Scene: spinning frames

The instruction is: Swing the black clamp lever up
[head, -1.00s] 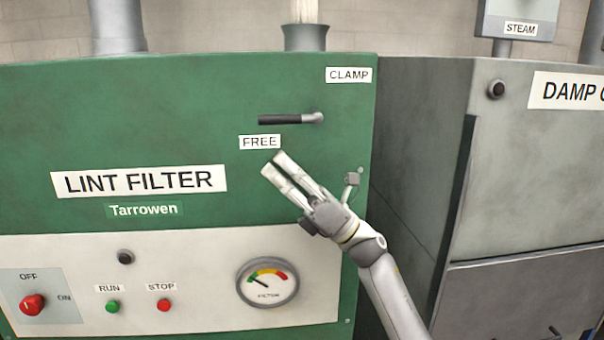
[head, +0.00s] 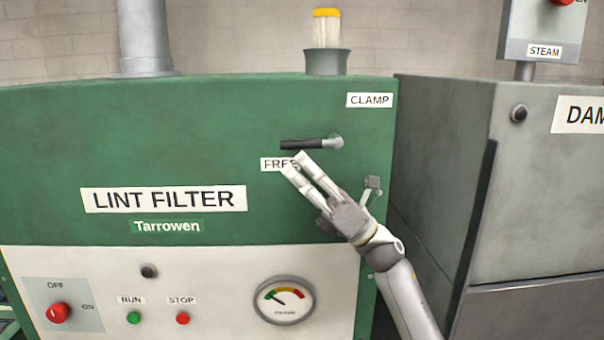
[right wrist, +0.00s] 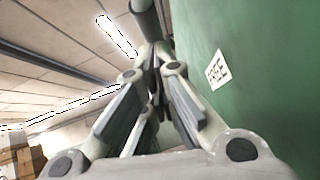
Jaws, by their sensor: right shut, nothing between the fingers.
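The black clamp lever (head: 301,144) lies level on the upper right of the green lint filter front, its handle pointing left from a grey pivot (head: 334,142). The CLAMP label (head: 370,100) is above right of it and the FREE label (head: 272,164) below left. My right gripper (head: 295,164) is shut and empty just below the handle, its fingers partly covering the FREE label. In the right wrist view the gripper (right wrist: 153,68) points up at the dark handle (right wrist: 145,20), close below it; I cannot tell whether they touch. My left gripper is not in view.
The lint filter's lower panel has a red switch (head: 57,313), a green button (head: 134,318), a red button (head: 182,318) and a gauge (head: 284,300). A grey machine (head: 440,150) stands to the right. The green front left of the lever is clear.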

